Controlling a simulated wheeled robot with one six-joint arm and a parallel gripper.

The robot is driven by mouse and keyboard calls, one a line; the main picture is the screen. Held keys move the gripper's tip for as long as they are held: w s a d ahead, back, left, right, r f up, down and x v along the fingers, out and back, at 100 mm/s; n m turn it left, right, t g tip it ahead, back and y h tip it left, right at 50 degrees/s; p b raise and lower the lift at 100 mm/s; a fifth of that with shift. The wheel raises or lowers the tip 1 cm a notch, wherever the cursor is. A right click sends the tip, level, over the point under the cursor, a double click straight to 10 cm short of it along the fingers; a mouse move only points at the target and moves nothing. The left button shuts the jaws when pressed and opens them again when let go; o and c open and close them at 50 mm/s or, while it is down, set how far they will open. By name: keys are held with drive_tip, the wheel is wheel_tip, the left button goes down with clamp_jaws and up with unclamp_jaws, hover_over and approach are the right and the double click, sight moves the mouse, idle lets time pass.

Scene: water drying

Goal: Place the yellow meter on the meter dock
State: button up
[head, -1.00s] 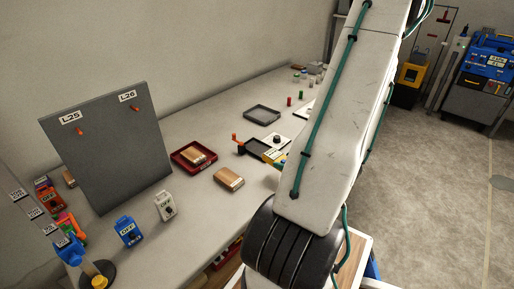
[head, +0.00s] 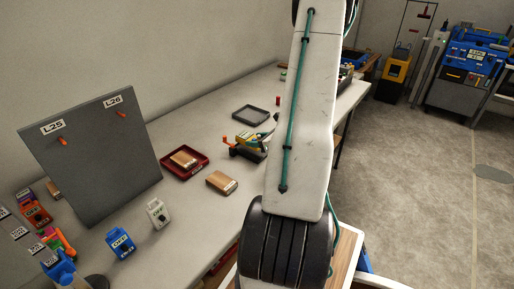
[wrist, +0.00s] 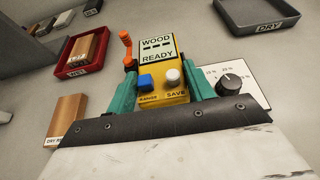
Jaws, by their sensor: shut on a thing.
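The yellow meter (wrist: 163,70) fills the middle of the wrist view, its screen reading "WOOD --- READY" above a blue and a white button. My gripper (wrist: 162,90) has teal fingers on both sides of it and is shut on it. In the head view the meter (head: 249,137) appears at the black meter dock (head: 248,154), beside the dock's orange lever (head: 234,138). The lever (wrist: 126,45) also shows left of the meter in the wrist view. The meter hides most of the dock, and I cannot tell whether they touch.
A red tray (head: 203,168) holds a wooden block; another block (head: 221,182) lies nearer. A grey tray (head: 251,115) stands behind the dock. A white dial plate (wrist: 250,92) is right of the meter. A grey board (head: 90,155) and blue and white devices stand at left.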

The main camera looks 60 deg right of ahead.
drive_tip(key=shift+f, duration=1.7)
drive_tip(key=shift+f, duration=0.1)
drive_tip(key=o, duration=1.1)
drive_tip(key=shift+o, duration=0.2)
